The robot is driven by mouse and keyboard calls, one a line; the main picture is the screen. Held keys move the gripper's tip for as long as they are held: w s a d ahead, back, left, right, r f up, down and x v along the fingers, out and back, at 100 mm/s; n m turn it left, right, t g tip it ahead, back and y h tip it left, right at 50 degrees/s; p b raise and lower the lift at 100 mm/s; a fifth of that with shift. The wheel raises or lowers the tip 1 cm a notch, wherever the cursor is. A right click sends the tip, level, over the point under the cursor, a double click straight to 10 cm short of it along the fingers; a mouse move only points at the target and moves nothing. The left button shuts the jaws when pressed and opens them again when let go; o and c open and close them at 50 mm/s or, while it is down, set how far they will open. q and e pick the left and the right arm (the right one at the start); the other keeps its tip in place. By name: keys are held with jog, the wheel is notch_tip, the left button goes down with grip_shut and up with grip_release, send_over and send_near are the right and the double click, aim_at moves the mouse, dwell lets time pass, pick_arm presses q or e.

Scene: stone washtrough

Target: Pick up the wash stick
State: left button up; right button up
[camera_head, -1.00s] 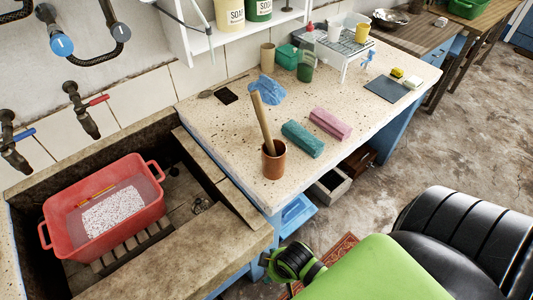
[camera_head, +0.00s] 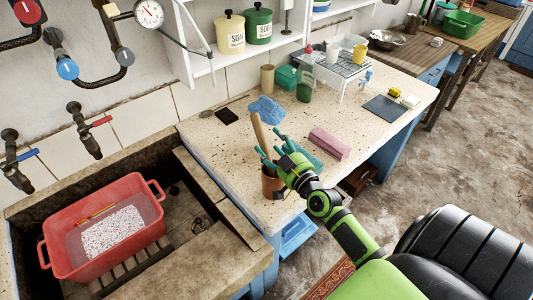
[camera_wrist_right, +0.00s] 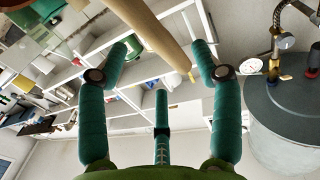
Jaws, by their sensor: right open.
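The wash stick (camera_head: 259,132) is a plain wooden rod leaning upright in a brown clay pot (camera_head: 271,184) on the speckled counter. My right gripper (camera_head: 272,153) is at the stick just above the pot, its teal fingers spread. In the right wrist view the wash stick (camera_wrist_right: 152,36) runs diagonally between the two upper fingers of the open gripper (camera_wrist_right: 161,62), with the third finger below. I cannot tell whether any finger touches it. The stick's lower end is hidden inside the pot. My left gripper is not in view.
A teal rolled cloth (camera_head: 310,158), partly hidden by my gripper, and a pink one (camera_head: 330,143) lie to the right. A blue cloth (camera_head: 265,109) lies behind. A red basin (camera_head: 77,256) sits in the stone trough at left. The counter's right part has free room.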

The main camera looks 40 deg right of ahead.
aim_at(264, 136)
jog(key=w, duration=0.4)
jog(key=w+p, duration=0.1)
jog(key=w, duration=0.1)
jog(key=shift+d+r, duration=0.1)
jog(key=shift+d, duration=0.15)
jog(key=shift+s, duration=0.1)
jog(key=c, duration=1.3)
